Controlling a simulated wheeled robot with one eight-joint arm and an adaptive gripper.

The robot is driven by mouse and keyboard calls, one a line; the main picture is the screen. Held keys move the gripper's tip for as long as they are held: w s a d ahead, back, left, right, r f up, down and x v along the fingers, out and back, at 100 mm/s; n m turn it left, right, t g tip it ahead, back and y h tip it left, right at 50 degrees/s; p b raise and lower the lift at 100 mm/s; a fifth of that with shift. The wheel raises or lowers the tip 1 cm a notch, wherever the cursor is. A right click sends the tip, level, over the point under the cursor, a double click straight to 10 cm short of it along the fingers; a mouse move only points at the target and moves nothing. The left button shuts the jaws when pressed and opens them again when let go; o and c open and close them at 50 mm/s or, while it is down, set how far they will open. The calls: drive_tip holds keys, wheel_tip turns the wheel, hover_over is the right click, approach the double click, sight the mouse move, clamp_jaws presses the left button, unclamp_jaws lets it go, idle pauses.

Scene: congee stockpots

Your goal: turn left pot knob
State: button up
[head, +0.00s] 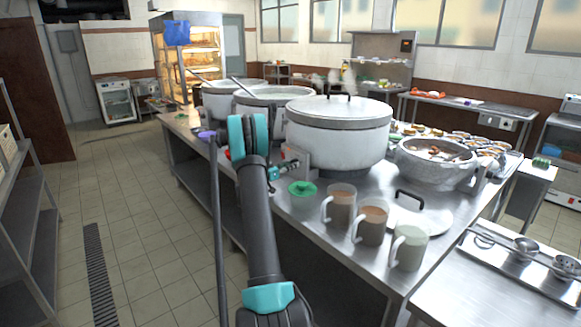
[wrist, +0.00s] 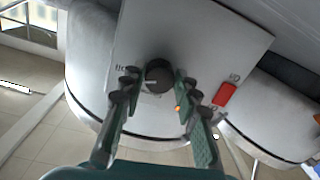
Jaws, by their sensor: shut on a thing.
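The dark round knob (wrist: 158,74) with a pale pointer line sits on a light grey control panel (wrist: 205,35) in the wrist view. My gripper (wrist: 157,82) has its green fingers on both sides of the knob and is shut on it. A small orange light and a red switch (wrist: 224,94) are beside it on the panel. In the head view, my gripper (head: 287,169) is at the panel on the near side of the large lidded pot (head: 340,135).
Two more pots with ladles, a middle pot (head: 270,97) and a far one (head: 220,103), stand behind on the steel counter. Floor at left is clear.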

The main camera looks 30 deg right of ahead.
drive_tip(key=shift+c, duration=1.2)
drive_tip(key=shift+n, duration=0.3)
drive_tip(key=n, duration=0.6)
drive_tip(key=shift+s+r, duration=0.1)
drive_tip(key=n, duration=0.6)
drive_tip(key=shift+r+n, duration=0.1)
drive_tip(key=shift+n, duration=0.2)
drive_tip(key=shift+g, duration=0.3)
drive_tip(key=o, duration=1.2)
drive_tip(key=shift+c, duration=0.2)
drive_tip(key=shift+a, duration=0.1)
